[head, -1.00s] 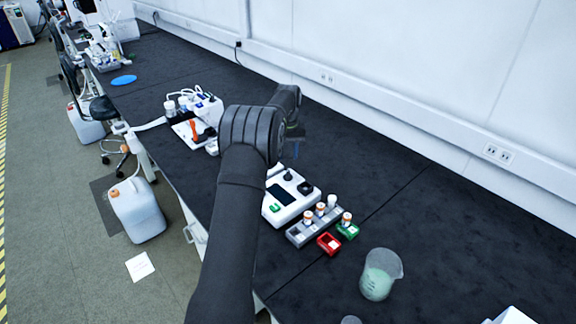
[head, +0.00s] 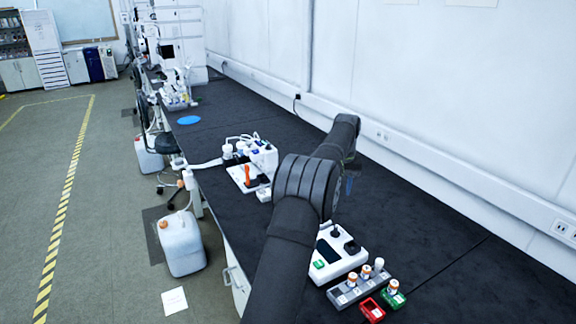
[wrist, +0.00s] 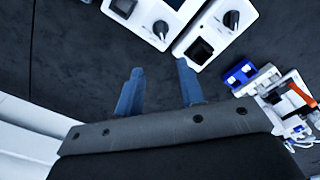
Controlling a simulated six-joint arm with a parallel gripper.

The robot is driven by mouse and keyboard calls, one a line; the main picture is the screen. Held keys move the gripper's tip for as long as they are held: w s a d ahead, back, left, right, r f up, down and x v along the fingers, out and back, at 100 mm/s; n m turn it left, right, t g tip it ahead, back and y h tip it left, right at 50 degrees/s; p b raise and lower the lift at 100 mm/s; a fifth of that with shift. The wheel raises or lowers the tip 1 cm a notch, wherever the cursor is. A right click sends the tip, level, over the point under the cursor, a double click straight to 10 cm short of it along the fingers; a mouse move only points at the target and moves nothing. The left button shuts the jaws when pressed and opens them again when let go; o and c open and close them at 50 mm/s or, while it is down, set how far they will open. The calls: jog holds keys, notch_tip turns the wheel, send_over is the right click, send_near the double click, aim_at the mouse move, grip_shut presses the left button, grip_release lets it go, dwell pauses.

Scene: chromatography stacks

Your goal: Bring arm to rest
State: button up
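My gripper (wrist: 158,92) shows in the wrist view with two blue fingers set apart and nothing between them. It hangs over bare dark bench top. In the head view my arm reaches forward over the bench (head: 437,245), and the gripper is mostly hidden behind my own wrist; only a bit of blue shows there. A white device with a dark screen and a knob (head: 338,256) stands on the bench near my arm. In the wrist view, white devices with knobs (wrist: 218,22) lie beyond the fingertips, apart from them.
A grey rack (head: 346,291) holds several orange-and-white vials. A red tray (head: 372,310) and a green tray (head: 394,299) sit beside it. White equipment (head: 262,157) stands farther along the bench, with a blue disc (head: 188,120) beyond. The wall (head: 460,90) bounds the right side.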

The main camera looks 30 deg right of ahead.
aim_at(336, 230)
notch_tip(336, 230, down, 17)
jog(key=shift+f, duration=0.15)
dwell(0.4)
